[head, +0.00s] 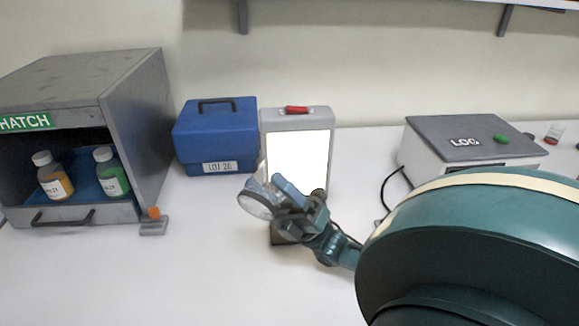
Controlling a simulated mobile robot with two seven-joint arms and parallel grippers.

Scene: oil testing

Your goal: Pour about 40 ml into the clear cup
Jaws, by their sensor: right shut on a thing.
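My right gripper (290,195) is shut on a clear, round-mouthed vessel (256,203) in the middle of the head view. It looks like the clear cup and is tilted, its mouth facing left and toward me. It is in front of the lower left of the bright panel. I cannot make out any liquid in it. A bottle with orange contents (55,178) and a bottle with green contents (112,175), both white-capped, stand inside the open hatch at the left. My left gripper is out of view.
The grey hatch box (137,110) has a front drawer handle. A blue case (215,130) stands beside the lit panel (299,150). A LOG box (470,140) and a small container with red contents (554,134) are at the right. The front left counter (150,285) is clear.

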